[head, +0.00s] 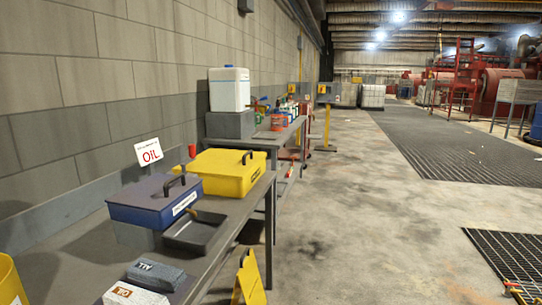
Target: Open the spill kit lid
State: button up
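A yellow box (225,171) with a black handle on its lid sits on the grey bench along the left wall. Its lid looks shut. The label on its side is too small to read, so I cannot confirm that it is the spill kit. A blue box (152,202) with a black handle and a white label stands nearer on the same bench, also with its lid down. My gripper is not in view.
The grey bench (225,225) also holds a dark tray (194,232), two small boxes (155,275) and an OIL sign (148,152). A yellow floor sign (249,280) stands beside it. A second bench with a white canister (229,88) lies beyond. The concrete aisle (370,220) is clear.

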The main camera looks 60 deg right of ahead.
aim_at(220, 164)
jog(key=z, duration=1.05)
jog(key=i+u, duration=0.25)
jog(key=i, duration=0.4)
